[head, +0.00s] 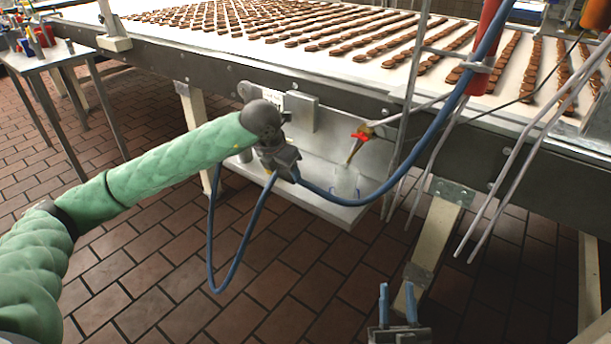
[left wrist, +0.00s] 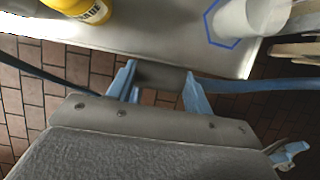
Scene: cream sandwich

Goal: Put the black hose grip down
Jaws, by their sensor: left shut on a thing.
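The black hose grip (left wrist: 160,75) sits crosswise between the blue fingers of my left gripper (head: 287,170) in the left wrist view. The gripper is shut on it. In the head view the grip is mostly hidden by the gripper. The blue hose (head: 432,150) runs from it up to the right, and a loop hangs below. The gripper is at the front of the metal shelf (head: 318,207) under the conveyor. My right gripper (head: 398,303) is low at the bottom of the head view, its blue fingers apart and empty.
A whitish cup (head: 345,184) stands on the shelf, beside a blue outline in the left wrist view. A yellow bottle (left wrist: 85,10) is also on it. A red-handled tap (head: 361,133) is above. The conveyor (head: 150,45) carries rows of brown biscuits. Thin pipes stand at right.

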